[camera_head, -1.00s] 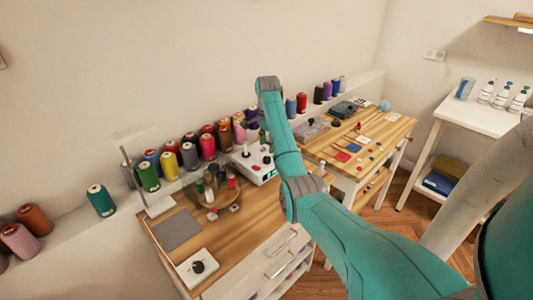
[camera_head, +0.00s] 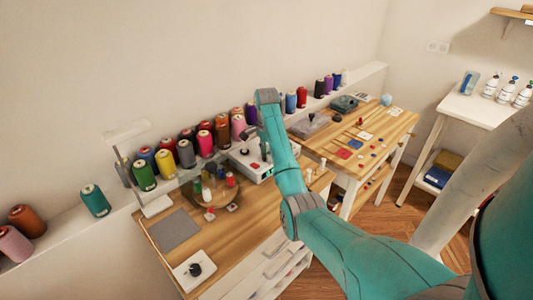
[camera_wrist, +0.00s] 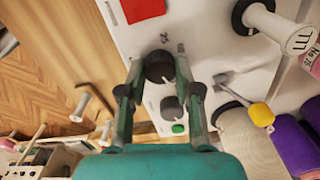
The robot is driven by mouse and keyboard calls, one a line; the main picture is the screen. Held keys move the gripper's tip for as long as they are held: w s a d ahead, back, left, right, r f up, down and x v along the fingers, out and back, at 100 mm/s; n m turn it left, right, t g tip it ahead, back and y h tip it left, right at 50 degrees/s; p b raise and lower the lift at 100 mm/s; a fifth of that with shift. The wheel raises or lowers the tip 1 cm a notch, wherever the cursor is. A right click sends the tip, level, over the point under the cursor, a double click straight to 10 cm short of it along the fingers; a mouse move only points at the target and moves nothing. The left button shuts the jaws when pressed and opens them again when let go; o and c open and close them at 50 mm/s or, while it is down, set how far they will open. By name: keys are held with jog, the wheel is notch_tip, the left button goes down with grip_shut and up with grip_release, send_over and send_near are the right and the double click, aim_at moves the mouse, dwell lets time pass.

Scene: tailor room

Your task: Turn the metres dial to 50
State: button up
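In the wrist view a white machine panel (camera_wrist: 206,50) carries two black dials with pale pointer lines. The farther dial (camera_wrist: 158,66) has the number 25 printed just beyond it; the nearer dial (camera_wrist: 172,108) has a green button (camera_wrist: 179,128) beside it. I cannot read which dial is for metres. My gripper (camera_wrist: 159,68) has its fingers apart on either side of the farther dial; whether they touch it is unclear. In the head view the white machine (camera_head: 246,166) stands on the wooden table, with my arm partly covering it.
Thread spools (camera_head: 205,143) line the ledge behind the machine. A round tray (camera_head: 222,197) with small spools stands in front of it. A grey mat (camera_head: 173,231) lies to the left. A second table (camera_head: 392,126) holds small items at right. Spools also crowd the wrist view's right side (camera_wrist: 254,146).

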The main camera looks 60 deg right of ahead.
grip_shut()
jog(key=shift+n, duration=0.4)
jog(key=n, duration=0.3)
jog(key=shift+n, duration=0.3)
jog(key=n, duration=0.3)
jog(key=shift+w+n, duration=0.1)
jog(key=shift+n, duration=0.2)
jog(key=n, duration=0.5)
jog(key=shift+a+n, duration=0.1)
jog(key=shift+n, duration=2.3)
